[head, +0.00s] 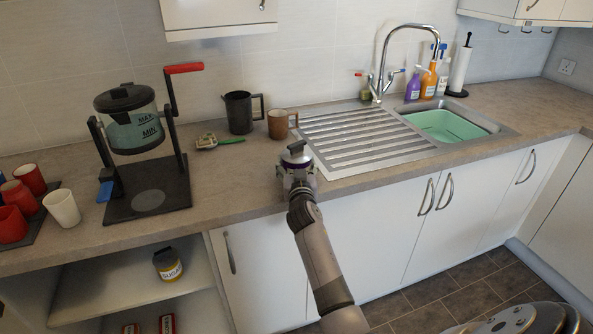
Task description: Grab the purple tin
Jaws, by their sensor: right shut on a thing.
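The purple tin (296,156) is at the front edge of the worktop, left of the sink's drainer. Its grey lid with a dark knob shows, and a little purple shows below it. My right gripper (298,176) reaches up from below and is shut on the tin from the front. The gripper hides most of the tin's body, and I cannot tell whether its base touches the worktop. My left gripper is not in view.
A brown mug (278,124) and a dark jug (239,112) stand behind the tin. A metal drainer (360,138) lies to its right. A blender-like press (137,130) and several cups stand left. The worktop (225,184) left of the tin is clear.

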